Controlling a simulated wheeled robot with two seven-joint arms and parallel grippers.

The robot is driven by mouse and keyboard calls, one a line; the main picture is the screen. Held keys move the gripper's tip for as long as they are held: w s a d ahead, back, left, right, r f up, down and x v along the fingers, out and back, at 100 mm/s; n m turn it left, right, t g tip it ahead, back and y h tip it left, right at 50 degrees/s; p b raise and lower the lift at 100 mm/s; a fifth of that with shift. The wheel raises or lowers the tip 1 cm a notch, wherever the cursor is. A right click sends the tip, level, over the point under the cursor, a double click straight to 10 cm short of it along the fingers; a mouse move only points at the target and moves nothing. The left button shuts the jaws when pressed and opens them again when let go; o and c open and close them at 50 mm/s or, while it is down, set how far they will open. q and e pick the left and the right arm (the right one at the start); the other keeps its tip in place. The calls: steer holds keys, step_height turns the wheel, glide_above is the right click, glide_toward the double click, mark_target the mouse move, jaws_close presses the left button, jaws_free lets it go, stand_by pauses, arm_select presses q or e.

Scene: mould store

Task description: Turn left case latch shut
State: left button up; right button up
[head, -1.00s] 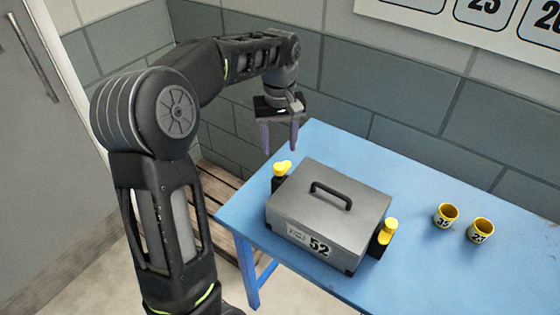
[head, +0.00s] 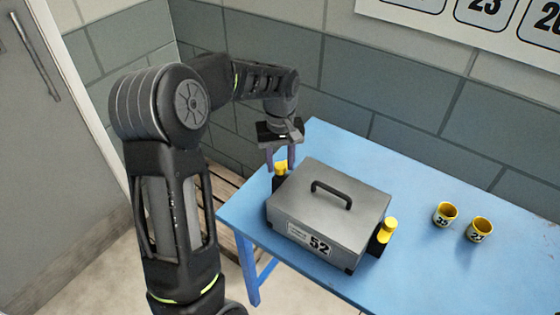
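A grey case (head: 325,212) with a black top handle and the number 52 stands on the blue table. Its left latch (head: 281,167), a yellow knob on a black mount, sits at the case's left end. The right latch (head: 388,228), also yellow on black, is at the right end. My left gripper (head: 282,165) points down at the left latch, its two fingers apart with the yellow knob showing between them. Whether the fingers touch the knob cannot be told. My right gripper is not in view.
Two yellow numbered cups (head: 445,213) and (head: 479,229) stand on the blue table (head: 420,180) to the right of the case. A grey block wall runs behind the table. A wooden pallet (head: 228,192) lies on the floor at the left.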

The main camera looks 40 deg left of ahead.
arm_select(q)
jaws_close()
steer(key=shift+m, duration=0.5)
steer(key=m, duration=0.3)
steer(key=shift+m+b, duration=0.3)
steer(key=m, duration=0.4)
steer(key=shift+m, duration=0.3)
steer(key=m, duration=0.4)
steer(key=shift+m, duration=0.3)
steer(key=m, duration=0.4)
steer(key=shift+o, duration=1.6)
jaws_free()
